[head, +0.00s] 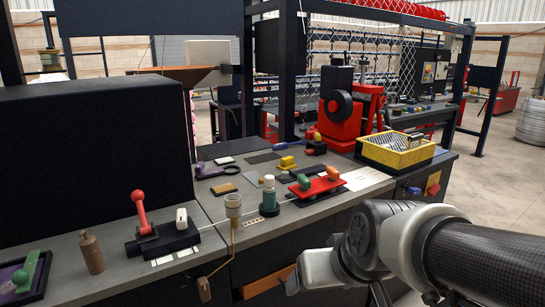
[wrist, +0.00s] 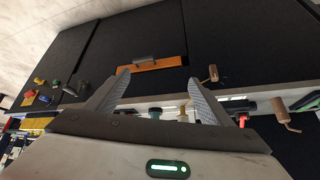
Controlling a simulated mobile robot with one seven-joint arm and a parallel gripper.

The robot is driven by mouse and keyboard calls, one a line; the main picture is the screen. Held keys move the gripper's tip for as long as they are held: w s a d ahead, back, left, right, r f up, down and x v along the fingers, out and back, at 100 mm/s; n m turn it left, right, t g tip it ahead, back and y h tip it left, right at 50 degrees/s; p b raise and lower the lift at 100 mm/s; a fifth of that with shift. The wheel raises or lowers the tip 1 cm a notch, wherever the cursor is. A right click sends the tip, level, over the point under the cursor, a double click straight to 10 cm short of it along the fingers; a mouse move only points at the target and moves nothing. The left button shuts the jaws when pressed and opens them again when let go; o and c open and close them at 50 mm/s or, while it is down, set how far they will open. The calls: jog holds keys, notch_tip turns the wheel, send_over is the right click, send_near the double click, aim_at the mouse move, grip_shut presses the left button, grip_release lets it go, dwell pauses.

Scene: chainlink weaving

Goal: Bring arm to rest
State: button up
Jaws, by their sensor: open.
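My arm reaches in from the lower right of the head view, in front of the workbench (head: 215,215). My gripper (wrist: 160,80) shows in the wrist view with its two grey fingers spread apart and nothing between them. In the head view the gripper end is low, below the bench top and near the orange wooden bar on the bench front (head: 265,283). The same orange bar (wrist: 152,65) shows beyond the fingers in the wrist view. The fingers touch nothing that I can see.
On the bench stand a red-handled lever (head: 140,210), a green bottle (head: 269,193), a red block fixture (head: 318,186) and a yellow basket (head: 398,152). A brown handle (head: 204,290) hangs off the front edge. Open floor (head: 500,190) lies to the right.

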jog(key=s+d+r+m+h, duration=0.2)
jog(key=s+d+r, duration=0.2)
jog(key=s+d, duration=0.3)
notch_tip(320, 180, up, 14)
jog(key=s+a+p, duration=0.1)
jog(key=p, duration=1.3)
jog(key=shift+a+g, duration=0.4)
jog(key=shift+f, duration=0.1)
